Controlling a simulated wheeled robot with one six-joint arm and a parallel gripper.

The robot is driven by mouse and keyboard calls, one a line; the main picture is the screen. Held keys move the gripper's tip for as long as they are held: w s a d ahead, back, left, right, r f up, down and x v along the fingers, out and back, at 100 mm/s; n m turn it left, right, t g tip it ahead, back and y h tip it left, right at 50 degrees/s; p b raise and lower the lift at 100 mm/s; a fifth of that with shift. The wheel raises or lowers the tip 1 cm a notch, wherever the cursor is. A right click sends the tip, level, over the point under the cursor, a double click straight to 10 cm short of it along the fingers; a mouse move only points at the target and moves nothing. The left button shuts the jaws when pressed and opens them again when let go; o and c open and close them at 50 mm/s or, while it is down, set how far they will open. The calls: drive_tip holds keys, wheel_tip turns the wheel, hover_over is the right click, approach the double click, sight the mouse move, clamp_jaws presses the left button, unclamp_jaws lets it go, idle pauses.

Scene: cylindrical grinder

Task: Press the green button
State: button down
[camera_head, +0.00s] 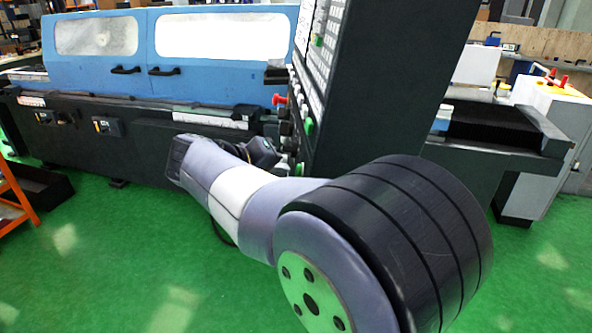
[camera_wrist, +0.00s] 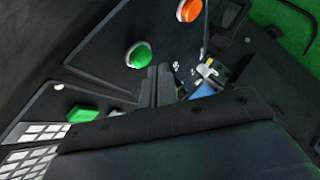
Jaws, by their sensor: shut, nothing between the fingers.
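A round green button (camera_wrist: 138,55) shows on the dark control panel in the wrist view. A round orange-red button (camera_wrist: 188,10) sits up and right of it. My gripper (camera_wrist: 160,70) is shut and empty, its dark fingertips just right of and below the round green button in the picture. I cannot tell whether they touch the panel. A rectangular green button (camera_wrist: 82,114) lies lower left, near a white keypad. In the head view, a green button (camera_head: 309,126) shows on the panel's side edge, above my wrist. My fingertips cannot be made out there.
The tall dark control cabinet (camera_head: 385,80) stands right of my wrist. The blue-doored grinder (camera_head: 170,45) is behind, with a red knob (camera_head: 279,100) near the panel. An orange rack (camera_head: 14,195) is at the far left. The green floor in front is clear.

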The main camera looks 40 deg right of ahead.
drive_tip(key=shift+a, duration=0.1)
drive_tip(key=a, duration=0.1)
drive_tip(key=w+a, duration=0.1)
drive_tip(key=w+a+r+p, duration=0.1)
drive_tip(key=a, duration=0.1)
drive_tip(key=shift+w+a, duration=0.1)
drive_tip(key=shift+w, duration=0.15)
idle(0.3)
idle(0.5)
drive_tip(key=a, duration=0.1)
drive_tip(key=w+a+p, duration=0.2)
drive_tip(key=shift+a+r, duration=0.15)
drive_tip(key=shift+r, duration=0.15)
idle(0.4)
drive_tip(key=shift+s, duration=0.1)
